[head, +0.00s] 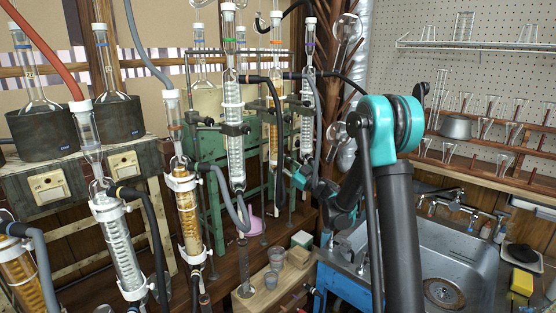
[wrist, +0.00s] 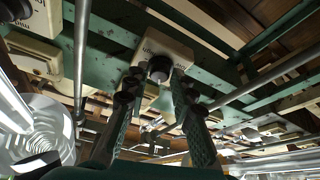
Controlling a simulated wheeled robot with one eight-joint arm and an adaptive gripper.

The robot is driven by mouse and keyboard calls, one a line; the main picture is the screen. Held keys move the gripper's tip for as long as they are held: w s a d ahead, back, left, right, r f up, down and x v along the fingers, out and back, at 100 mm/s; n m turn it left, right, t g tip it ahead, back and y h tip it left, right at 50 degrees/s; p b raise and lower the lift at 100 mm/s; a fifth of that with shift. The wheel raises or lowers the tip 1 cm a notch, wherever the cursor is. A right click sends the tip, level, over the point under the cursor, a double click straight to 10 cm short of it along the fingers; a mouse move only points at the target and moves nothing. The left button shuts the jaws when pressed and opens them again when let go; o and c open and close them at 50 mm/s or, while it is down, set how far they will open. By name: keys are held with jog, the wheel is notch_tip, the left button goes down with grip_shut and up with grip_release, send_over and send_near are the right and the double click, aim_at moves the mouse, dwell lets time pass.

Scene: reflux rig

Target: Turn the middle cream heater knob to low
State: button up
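In the wrist view, a cream heater box (wrist: 166,45) with dark lettering carries a round black knob (wrist: 159,69). My gripper (wrist: 157,82) points at it, with one finger on each side of the knob. The fingers are apart, with a small gap to the knob; I cannot tell whether either touches the box. The knob's setting is too small and shadowed to read. In the head view, my gripper (head: 299,180) is among the glass columns at the centre, and the knob in front of it is hidden.
Other cream control boxes show at left (head: 46,187) and (head: 123,164). Glass condensers (head: 235,150) and grey hoses stand close to my arm. In the wrist view, metal rods (wrist: 80,50) and a glass coil (wrist: 40,130) flank my gripper. A sink (head: 450,262) lies at right.

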jog(key=o, duration=0.3)
jog(key=v, duration=1.2)
jog(key=shift+a, duration=0.2)
